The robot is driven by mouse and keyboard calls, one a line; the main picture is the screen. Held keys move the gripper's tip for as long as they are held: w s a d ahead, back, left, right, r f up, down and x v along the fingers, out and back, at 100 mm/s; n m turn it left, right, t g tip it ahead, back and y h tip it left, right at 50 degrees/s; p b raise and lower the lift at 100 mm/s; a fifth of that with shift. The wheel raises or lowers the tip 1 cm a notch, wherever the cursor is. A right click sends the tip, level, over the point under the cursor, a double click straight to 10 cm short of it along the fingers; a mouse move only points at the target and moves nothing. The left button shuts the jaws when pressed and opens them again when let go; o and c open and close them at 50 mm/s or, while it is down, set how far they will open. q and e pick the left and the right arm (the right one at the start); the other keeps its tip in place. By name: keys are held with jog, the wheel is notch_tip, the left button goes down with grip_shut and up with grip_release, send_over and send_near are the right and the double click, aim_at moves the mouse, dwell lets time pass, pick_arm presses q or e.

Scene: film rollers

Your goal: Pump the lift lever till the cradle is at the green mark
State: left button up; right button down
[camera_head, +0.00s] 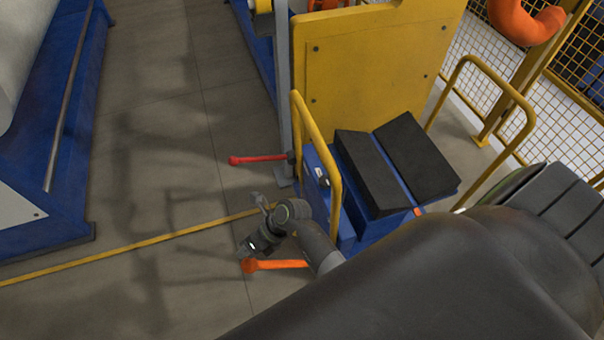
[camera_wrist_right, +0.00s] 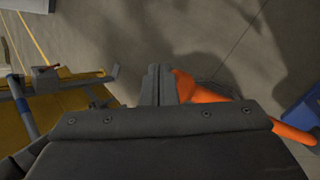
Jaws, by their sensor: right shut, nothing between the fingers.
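An orange lever (camera_head: 275,264) sticks out to the left, low beside the blue lift cart (camera_head: 350,222). It also shows in the wrist view (camera_wrist_right: 208,92), running to the lower right. The cradle, two black sloped pads (camera_head: 418,158), sits on top of the cart. My right gripper (camera_head: 246,254) is shut and empty, just by the rounded end of the orange lever. In the wrist view its fingers (camera_wrist_right: 158,84) lie beside the lever end; I cannot tell whether they touch it. No green mark can be made out. My left gripper is not in view.
A red lever (camera_head: 258,159) sticks out further back. Yellow handrails (camera_head: 318,160) flank the cart, and a yellow panel (camera_head: 375,70) stands behind it. A blue machine base (camera_head: 60,215) is at the left. The grey floor between is clear, crossed by a yellow line (camera_head: 130,246).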

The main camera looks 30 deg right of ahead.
jog(key=shift+s+d+f, duration=0.1)
jog(key=shift+d+f, duration=0.1)
jog(key=shift+d, duration=0.05)
jog(key=shift+a+f+b, duration=0.15)
jog(key=shift+a+b, duration=0.05)
jog(key=shift+b, duration=0.1)
jog(key=shift+w+a+f+b, duration=0.25)
jog(key=shift+a+f+b, duration=0.15)
jog(key=shift+f, duration=0.1)
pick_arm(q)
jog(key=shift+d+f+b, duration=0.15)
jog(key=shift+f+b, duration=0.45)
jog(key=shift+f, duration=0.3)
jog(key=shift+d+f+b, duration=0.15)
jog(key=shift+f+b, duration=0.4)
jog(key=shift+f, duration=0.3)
pick_arm(e)
jog(key=shift+x, duration=1.95)
